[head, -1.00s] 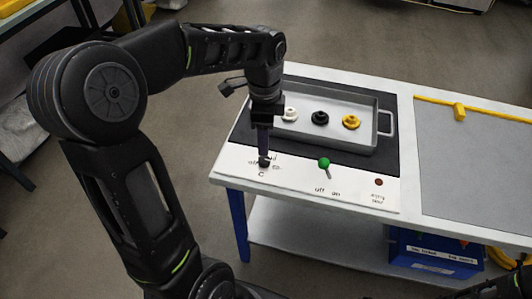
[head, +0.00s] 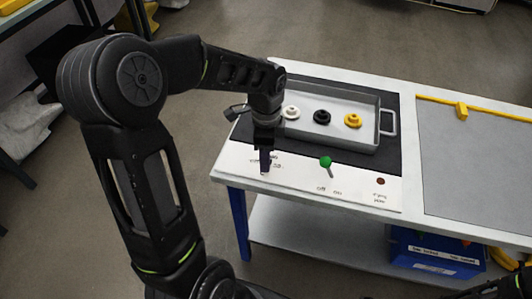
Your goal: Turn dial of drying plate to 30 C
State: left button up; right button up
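The drying plate (head: 300,175) has a white front panel with temperature markings at its left end. My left gripper (head: 265,166) points down over these markings, with its narrow dark fingers at the dial's place. The fingers hide the dial, so I cannot tell where it points or whether they hold it. The finger gap cannot be made out from this angle. A green-knobbed on/off switch (head: 326,163) stands to the right on the panel. My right gripper is not clearly visible; only dark parts of my own show at the lower right edge.
A grey metal tray (head: 387,122) lies on the plate's dark surface and holds a white (head: 291,112), a black (head: 321,117) and a yellow (head: 353,120) round part. A red light (head: 380,181) is at the panel's right. A blue bin (head: 430,250) sits below the table.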

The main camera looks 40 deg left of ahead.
pick_arm(q)
grip_shut()
dwell(0.3)
jog(key=shift+n, duration=0.5)
jog(key=n, duration=0.8)
jog(key=shift+n, duration=0.4)
jog(key=n, duration=0.3)
jog(key=shift+n, duration=0.3)
jog(key=n, duration=0.3)
jog(key=shift+n, duration=0.3)
jog(key=n, duration=0.6)
jog(key=shift+n, duration=0.4)
